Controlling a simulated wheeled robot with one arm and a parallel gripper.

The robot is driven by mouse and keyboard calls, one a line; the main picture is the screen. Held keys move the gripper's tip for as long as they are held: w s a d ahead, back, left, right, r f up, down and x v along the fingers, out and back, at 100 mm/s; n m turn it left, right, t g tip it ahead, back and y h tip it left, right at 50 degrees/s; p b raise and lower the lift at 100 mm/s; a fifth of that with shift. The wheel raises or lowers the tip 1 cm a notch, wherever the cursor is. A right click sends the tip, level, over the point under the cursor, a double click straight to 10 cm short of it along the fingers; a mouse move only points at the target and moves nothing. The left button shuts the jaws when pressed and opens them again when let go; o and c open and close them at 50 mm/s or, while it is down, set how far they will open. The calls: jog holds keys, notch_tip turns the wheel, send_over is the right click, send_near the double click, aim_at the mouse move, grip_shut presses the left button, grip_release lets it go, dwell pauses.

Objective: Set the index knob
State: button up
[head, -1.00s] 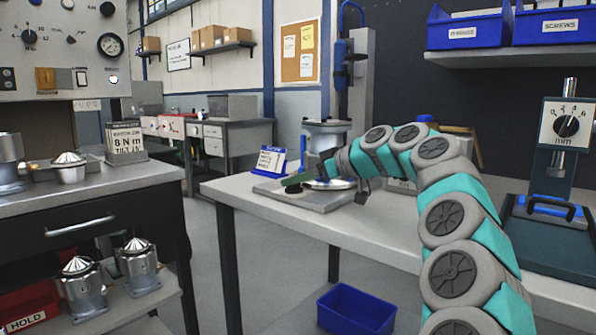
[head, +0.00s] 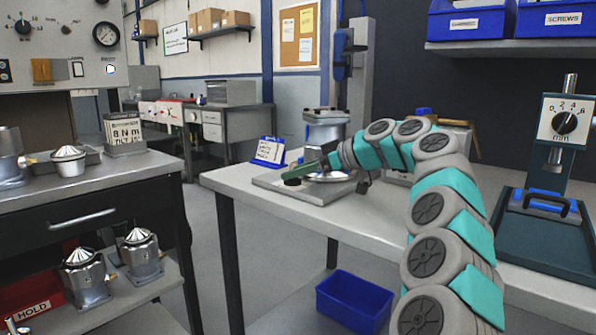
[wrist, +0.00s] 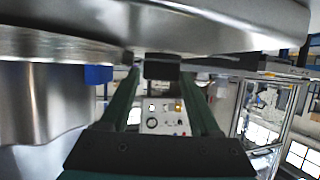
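My gripper (head: 308,170) reaches left over the far end of the white bench, beside a metal housing with a wide round flange (head: 332,176). In the wrist view my green fingers (wrist: 162,82) stand apart, and the bright metal housing (wrist: 220,25) fills the space above them. A small dark block (wrist: 162,67) shows between the fingertips; I cannot tell if they touch it. A low black knob-like piece (head: 292,181) sits on the grey plate just below the fingertips. Another black knob (head: 564,123) with a numbered mm dial is on the stand at right, pointing to the upper right.
A blue sign stand (head: 270,151) is behind the plate. A blue bin (head: 355,300) lies below the bench. At left, a cart (head: 110,180) carries metal housings and an 8 Nm sign (head: 124,130). A panel (head: 60,40) with dials rises behind it.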

jog(key=o, duration=0.3)
jog(key=shift+d+r, duration=0.1)
jog(key=v, duration=0.7)
jog(key=shift+s+d, duration=0.15)
jog(key=shift+d, duration=0.05)
